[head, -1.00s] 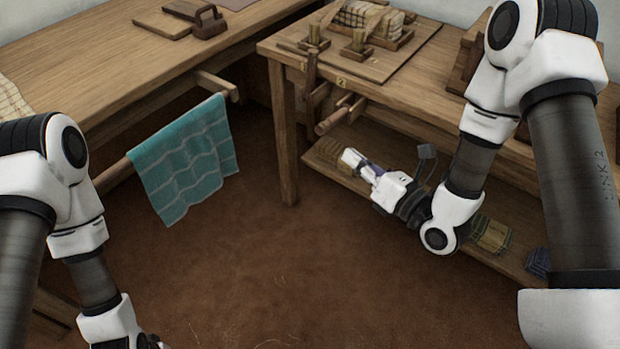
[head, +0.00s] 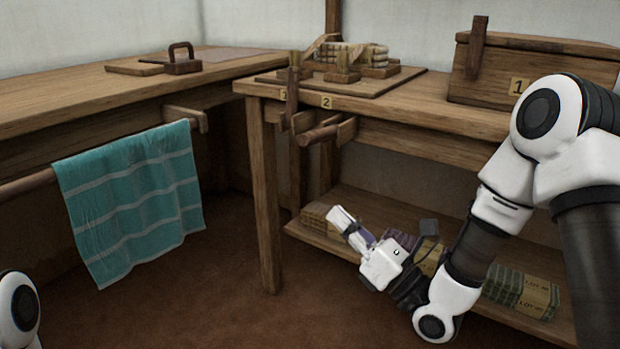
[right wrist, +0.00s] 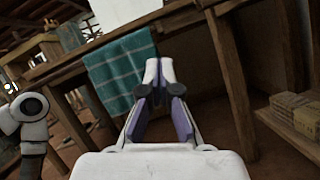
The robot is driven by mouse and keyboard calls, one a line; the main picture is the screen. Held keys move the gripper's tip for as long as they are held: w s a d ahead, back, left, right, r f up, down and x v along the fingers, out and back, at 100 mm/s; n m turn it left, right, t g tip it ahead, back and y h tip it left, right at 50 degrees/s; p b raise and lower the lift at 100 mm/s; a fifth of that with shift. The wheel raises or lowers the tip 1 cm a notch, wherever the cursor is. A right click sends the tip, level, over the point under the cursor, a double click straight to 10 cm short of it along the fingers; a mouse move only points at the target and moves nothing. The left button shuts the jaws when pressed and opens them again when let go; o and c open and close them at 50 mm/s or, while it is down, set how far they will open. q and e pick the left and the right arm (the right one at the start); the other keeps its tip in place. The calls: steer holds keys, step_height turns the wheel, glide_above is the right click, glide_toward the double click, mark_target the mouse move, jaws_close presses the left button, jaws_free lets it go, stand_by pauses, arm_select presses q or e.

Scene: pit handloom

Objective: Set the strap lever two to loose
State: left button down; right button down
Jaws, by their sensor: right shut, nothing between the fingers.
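The strap lever two (head: 320,134) is a wooden lever under the yellow "2" tag (head: 326,101) on the right bench's front edge. It sticks out roughly level toward me. My right gripper (head: 337,214) is shut and empty, below the levers and in front of the lower shelf, apart from both. In the right wrist view its fingers (right wrist: 158,78) meet at the tips, and I cannot make out the lever there. My left gripper is out of view.
A teal cloth (head: 130,200) hangs on a rail at the left bench. A bench leg (head: 264,200) stands left of my right gripper. The lower shelf (head: 330,243) holds several bundles (head: 520,290). A wooden box (head: 540,70) stands on the right bench. Open floor lies between the benches.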

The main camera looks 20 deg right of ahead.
mark_target(321, 135)
steer(key=shift+r, duration=0.1)
steer(key=w+a+r, duration=0.3)
steer(key=w+r, duration=0.4)
steer(key=w, duration=0.1)
steer(key=shift+w+r+b, duration=0.15)
steer(key=shift+r+b, duration=0.15)
steer(key=shift+b, duration=0.05)
